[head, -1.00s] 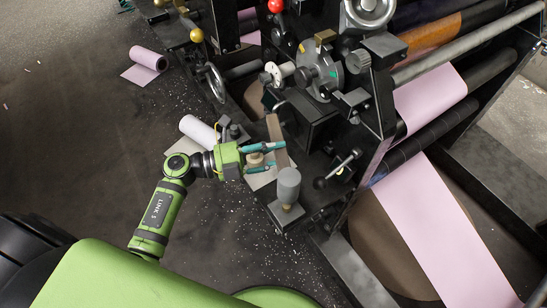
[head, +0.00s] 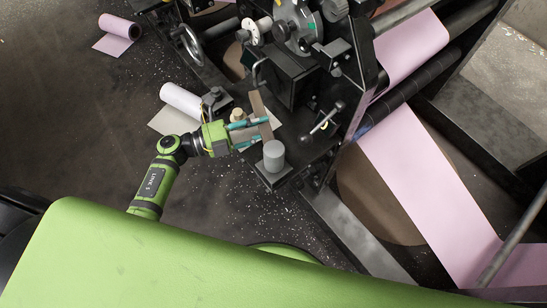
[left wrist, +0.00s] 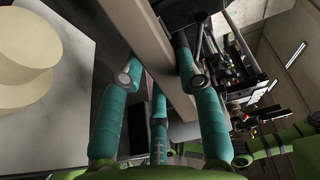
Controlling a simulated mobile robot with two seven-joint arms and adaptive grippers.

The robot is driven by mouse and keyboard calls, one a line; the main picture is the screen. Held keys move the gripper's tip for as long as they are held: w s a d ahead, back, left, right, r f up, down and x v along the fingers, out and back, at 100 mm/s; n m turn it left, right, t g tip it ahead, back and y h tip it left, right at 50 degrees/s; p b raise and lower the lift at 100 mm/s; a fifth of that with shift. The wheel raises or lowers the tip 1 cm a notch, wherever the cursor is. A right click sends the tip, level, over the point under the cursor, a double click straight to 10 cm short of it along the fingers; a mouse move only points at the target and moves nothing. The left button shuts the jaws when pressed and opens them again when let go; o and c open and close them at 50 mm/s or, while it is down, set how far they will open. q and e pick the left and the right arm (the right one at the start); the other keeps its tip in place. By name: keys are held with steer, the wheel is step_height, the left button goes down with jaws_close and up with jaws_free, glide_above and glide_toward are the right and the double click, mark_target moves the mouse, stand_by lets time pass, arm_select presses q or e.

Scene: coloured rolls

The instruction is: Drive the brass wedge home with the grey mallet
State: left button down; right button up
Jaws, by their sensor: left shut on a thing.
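My left gripper (head: 250,132), with teal fingers, is shut on the flat tan-grey handle of the grey mallet (head: 274,155). The handle runs from the fingers toward the grey cylindrical head, which sits over a dark block (head: 276,182) at the machine's near corner. The brass wedge cannot be made out now; the head covers the spot where a brass piece showed before. I cannot tell whether the head touches it. In the left wrist view the handle (left wrist: 150,50) passes between the fingers. The right gripper is not in view.
A cream stepped cylinder (head: 237,114) stands beside the gripper and also shows in the left wrist view (left wrist: 25,60). A white roll (head: 183,98) lies behind it. The machine (head: 290,75) with pink web (head: 425,190) fills the right. Open floor (head: 80,130) lies left.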

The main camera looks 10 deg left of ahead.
arm_select(q)
steer(key=r, duration=0.7)
steer(key=shift+w+r, duration=0.2)
steer(key=shift+s+f, duration=0.1)
steer(key=shift+f, duration=0.05)
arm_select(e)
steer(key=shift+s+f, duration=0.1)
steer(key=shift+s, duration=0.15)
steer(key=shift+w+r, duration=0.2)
arm_select(q)
step_height(320, 180, down, 8)
steer(key=shift+r, duration=0.1)
step_height(320, 180, up, 8)
steer(key=shift+f, duration=0.1)
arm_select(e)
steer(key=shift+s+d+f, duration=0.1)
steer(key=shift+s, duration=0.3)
